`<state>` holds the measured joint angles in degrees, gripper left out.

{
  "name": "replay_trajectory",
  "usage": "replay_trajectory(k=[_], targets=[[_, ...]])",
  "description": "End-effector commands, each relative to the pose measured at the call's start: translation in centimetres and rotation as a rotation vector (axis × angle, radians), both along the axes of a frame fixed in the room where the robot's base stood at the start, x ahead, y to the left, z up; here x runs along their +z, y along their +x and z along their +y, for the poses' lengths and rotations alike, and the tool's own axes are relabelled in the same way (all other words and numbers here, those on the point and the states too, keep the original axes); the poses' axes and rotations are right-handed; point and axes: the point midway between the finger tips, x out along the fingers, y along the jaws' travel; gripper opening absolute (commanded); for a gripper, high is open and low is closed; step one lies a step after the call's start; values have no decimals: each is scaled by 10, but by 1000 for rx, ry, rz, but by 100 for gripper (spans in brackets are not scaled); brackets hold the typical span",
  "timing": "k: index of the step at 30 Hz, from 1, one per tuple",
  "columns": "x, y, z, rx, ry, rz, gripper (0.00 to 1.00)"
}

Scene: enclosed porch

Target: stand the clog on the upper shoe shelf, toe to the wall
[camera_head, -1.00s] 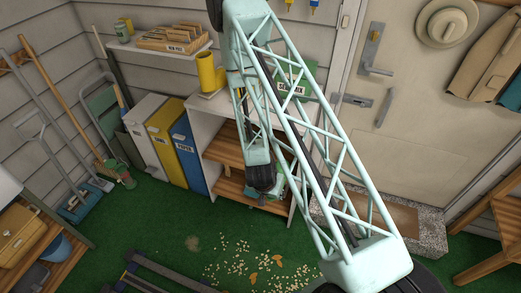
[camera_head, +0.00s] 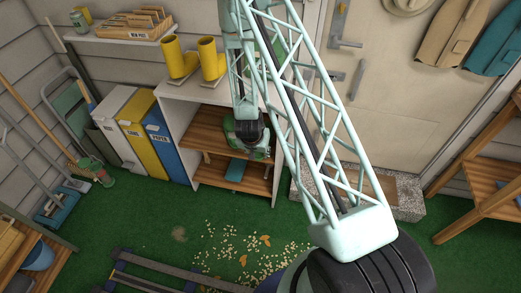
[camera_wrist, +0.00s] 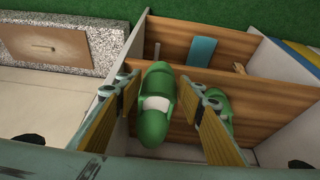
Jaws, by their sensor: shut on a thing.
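The green clog (camera_wrist: 151,132) with a pale inside is between the fingers of my gripper (camera_wrist: 168,94), which is shut on it. In the wrist view it is at the open front of the shoe rack, over the wooden upper shelf (camera_wrist: 185,86). One rounded green end points down the picture, into the rack. I cannot tell whether its sole touches the board. A second green clog (camera_wrist: 219,125) is just right of it, partly behind the right finger. In the head view my gripper (camera_head: 250,138) hides much of the clogs, and the upper shelf (camera_head: 205,129) shows beside it.
A teal object (camera_wrist: 201,51) lies on the lower shelf. Yellow boots (camera_head: 179,58) stand on the rack's white top (camera_head: 185,91). The rack's side wall (camera_wrist: 125,66) is close to the left finger. Bins (camera_head: 160,140) stand left of the rack, and a stone step (camera_head: 410,201) right.

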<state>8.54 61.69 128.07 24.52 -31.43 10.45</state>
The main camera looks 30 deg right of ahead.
Motion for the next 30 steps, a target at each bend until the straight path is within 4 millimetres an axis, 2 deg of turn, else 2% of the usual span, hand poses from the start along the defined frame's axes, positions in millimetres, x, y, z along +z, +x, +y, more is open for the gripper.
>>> replay_trajectory(k=[6, 12, 24, 30], targets=[[0, 26, -24, -1, 0, -3, 23], [0, 38, -35, 0, -1, -1, 23], [0, 40, -36, 1, -1, 0, 23], [-12, 39, -36, 0, 0, 0, 23]])
